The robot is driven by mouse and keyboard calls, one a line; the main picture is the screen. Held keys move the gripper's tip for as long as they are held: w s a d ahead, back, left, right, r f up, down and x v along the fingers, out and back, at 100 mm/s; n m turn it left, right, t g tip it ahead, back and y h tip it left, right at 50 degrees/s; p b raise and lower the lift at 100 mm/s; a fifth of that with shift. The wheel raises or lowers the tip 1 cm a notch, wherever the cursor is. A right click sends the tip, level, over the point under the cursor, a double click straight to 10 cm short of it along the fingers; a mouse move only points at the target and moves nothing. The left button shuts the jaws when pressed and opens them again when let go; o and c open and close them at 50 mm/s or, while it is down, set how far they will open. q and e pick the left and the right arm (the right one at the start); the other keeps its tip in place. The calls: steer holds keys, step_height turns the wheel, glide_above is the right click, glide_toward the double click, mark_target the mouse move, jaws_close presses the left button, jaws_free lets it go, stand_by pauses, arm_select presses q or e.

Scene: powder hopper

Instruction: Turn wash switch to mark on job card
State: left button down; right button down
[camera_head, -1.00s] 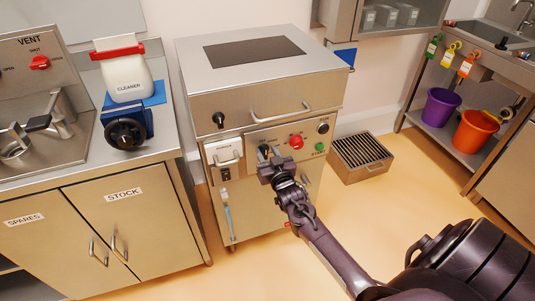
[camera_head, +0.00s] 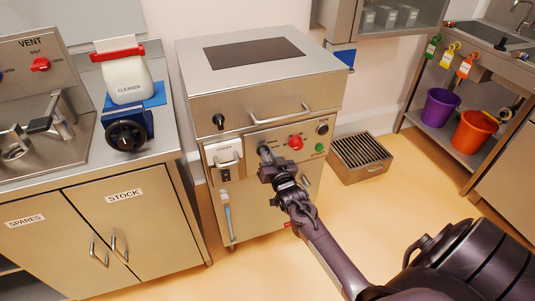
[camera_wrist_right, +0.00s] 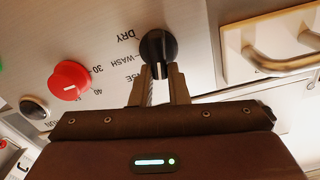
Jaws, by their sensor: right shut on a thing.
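The wash switch is a black round knob (camera_wrist_right: 158,45) on the steel front panel. In the wrist view, where the lettering appears upside down, printed DRY and WASH marks lie left of it, with another label partly hidden. My right gripper (camera_wrist_right: 160,76) is shut on the knob, with a finger on each side. The knob's pointer setting is not clear. In the head view my right gripper (camera_head: 266,156) reaches the panel and mostly hides the switch. I cannot identify the job card with certainty. My left gripper is not in view.
A red knob (camera_head: 296,142) and a green button (camera_head: 320,147) sit right of the switch. A white-fronted box (camera_head: 224,151) is close on its left. A bar handle (camera_head: 282,115) runs above. A grated steel box (camera_head: 361,155) stands on the floor to the right.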

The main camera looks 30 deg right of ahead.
steer(key=shift+s+d+f+m+p, duration=0.1)
steer(key=shift+d+m+p, duration=0.1)
steer(key=shift+m, duration=0.8)
steer(key=shift+d+f+m+p, duration=0.1)
steer(key=shift+m+p, duration=0.1)
steer(key=shift+m, duration=0.8)
steer(key=shift+s+d+f+m+p, duration=0.1)
steer(key=shift+m+p, duration=0.1)
steer(key=shift+m, duration=0.8)
steer(key=c, duration=1.4)
jaws_free()
steer(key=v, duration=0.7)
steer(key=shift+s, duration=0.35)
